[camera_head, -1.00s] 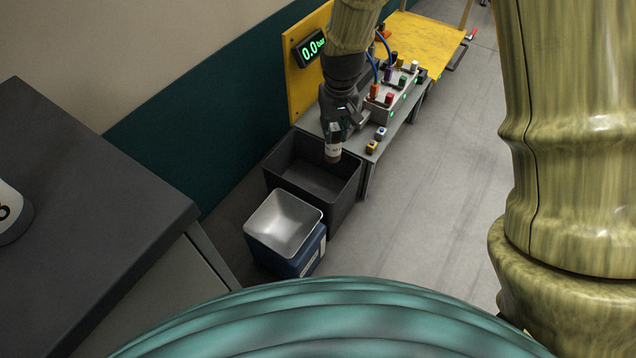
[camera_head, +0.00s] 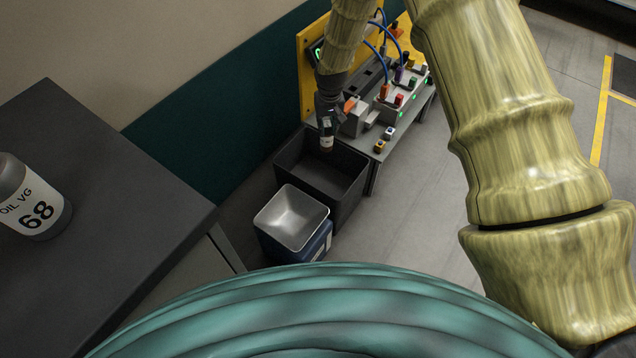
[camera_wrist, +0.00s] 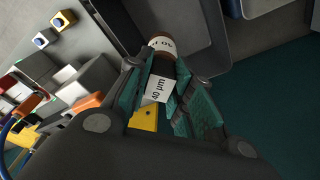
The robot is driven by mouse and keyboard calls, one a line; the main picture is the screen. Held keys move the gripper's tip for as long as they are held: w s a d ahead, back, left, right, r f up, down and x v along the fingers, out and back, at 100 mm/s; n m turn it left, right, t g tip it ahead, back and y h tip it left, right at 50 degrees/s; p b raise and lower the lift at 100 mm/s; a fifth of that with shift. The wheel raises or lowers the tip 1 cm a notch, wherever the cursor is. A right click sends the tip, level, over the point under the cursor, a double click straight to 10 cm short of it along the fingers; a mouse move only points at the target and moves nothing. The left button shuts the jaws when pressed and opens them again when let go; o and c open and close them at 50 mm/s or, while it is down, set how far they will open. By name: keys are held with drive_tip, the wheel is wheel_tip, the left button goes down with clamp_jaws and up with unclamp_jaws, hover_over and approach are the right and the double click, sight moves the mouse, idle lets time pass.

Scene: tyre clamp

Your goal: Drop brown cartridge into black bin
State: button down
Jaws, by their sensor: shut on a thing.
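My gripper (camera_head: 327,125) is shut on the brown cartridge (camera_head: 327,144), seen from the head camera above the back part of the black bin (camera_head: 345,196). In the wrist view, the brown cartridge (camera_wrist: 161,64) with a white "40 µm" label sits between the teal finger pads of my gripper (camera_wrist: 160,95). Its far end points over a dark grey container, the black bin (camera_wrist: 199,61). I cannot tell how high the cartridge is above the bin rim. The bin's visible floor looks empty.
A metal tray (camera_head: 291,218) on a blue box stands in front of the bin. A bench (camera_head: 390,138) with coloured buttons and hoses is right of my gripper. A dark cabinet (camera_head: 100,190) with an oil bottle (camera_head: 34,200) is at the left. Floor is clear at right.

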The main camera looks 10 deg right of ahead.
sight(327, 138)
drive_tip(key=shift+f+b, duration=2.55)
drive_tip(key=shift+f, duration=0.5)
drive_tip(key=c, duration=1.2)
unclamp_jaws()
drive_tip(key=shift+o, duration=0.2)
drive_tip(key=shift+r, duration=0.15)
drive_tip(key=r, duration=0.4)
drive_tip(key=s+r, duration=0.1)
drive_tip(key=r, duration=0.6)
drive_tip(key=shift+s+r, duration=0.15)
drive_tip(key=shift+r, duration=0.2)
drive_tip(key=shift+s+f, duration=0.1)
drive_tip(key=shift+f, duration=0.05)
